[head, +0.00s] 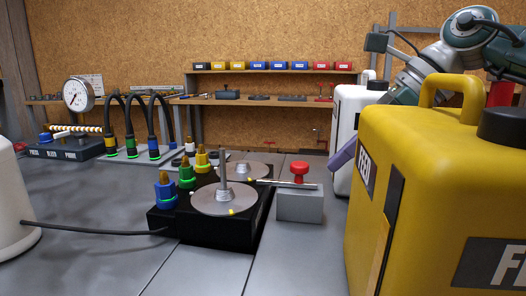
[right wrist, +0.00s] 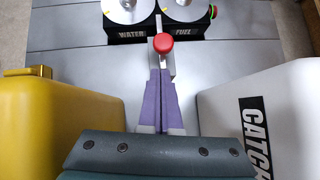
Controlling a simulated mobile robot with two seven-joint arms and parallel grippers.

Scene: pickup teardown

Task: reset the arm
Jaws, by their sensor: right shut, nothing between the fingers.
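My right arm (head: 425,75) reaches in from the upper right, behind the yellow FEED jug (head: 400,160). My right gripper (head: 342,156) shows only as a purple finger end between the yellow jug and the white jug (head: 346,112). In the right wrist view the two purple fingers of my right gripper (right wrist: 161,75) lie together, empty. They point toward a red knob (right wrist: 164,43) on a grey block (head: 300,204); whether they touch it I cannot tell. My left gripper is not in view.
The yellow jug (right wrist: 55,115) and the white CATCH jug (right wrist: 260,110) flank my right gripper closely. A black box (head: 225,232) with two dials stands left of the grey block. A gauge (head: 78,94) and black hoses (head: 133,120) stand further back. Bare bench (head: 80,245) lies front left.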

